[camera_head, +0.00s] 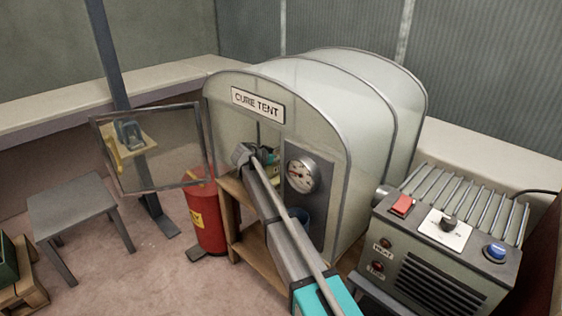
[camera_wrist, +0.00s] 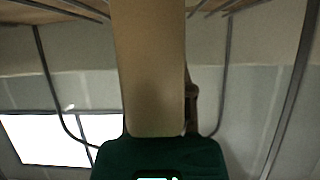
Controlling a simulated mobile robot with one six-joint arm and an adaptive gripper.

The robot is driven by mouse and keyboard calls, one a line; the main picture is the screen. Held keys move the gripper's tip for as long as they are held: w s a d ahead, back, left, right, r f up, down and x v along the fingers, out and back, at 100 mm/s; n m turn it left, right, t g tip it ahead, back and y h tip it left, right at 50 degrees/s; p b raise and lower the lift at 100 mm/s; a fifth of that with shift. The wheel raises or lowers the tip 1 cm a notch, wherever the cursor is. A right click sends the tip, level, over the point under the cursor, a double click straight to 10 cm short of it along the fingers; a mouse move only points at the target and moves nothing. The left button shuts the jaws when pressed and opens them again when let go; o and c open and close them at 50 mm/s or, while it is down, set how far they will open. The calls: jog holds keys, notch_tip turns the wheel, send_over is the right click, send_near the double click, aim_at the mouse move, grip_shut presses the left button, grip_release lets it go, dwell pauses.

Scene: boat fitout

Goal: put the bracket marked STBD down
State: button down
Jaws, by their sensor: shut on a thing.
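The white cure tent (camera_head: 330,140) stands in the middle of the head view, with its door (camera_head: 160,170) swung open to the left. My arm reaches in through its front opening. My gripper (camera_head: 270,158) is inside the opening, small and partly hidden by my wrist. In the wrist view a long tan plate (camera_wrist: 150,70) runs up from a dark green body; I take it for the bracket, held in my shut gripper. No STBD mark is readable. I cannot tell whether the bracket touches anything below it.
A round gauge (camera_head: 302,174) sits on the panel right of the opening. A heater box (camera_head: 440,250) with switches stands at right. A red bin (camera_head: 206,215) stands left of the wooden stand (camera_head: 252,243). A grey stool (camera_head: 75,205) is at left.

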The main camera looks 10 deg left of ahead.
jog(key=shift+f, duration=0.2)
jog(key=shift+c, duration=2.4)
grip_release()
jog(key=shift+r, duration=0.1)
jog(key=shift+r, duration=0.2)
jog(key=p+v, duration=0.5)
jog(key=v, duration=0.7)
jog(key=shift+p, duration=0.35)
jog(key=shift+f, duration=0.1)
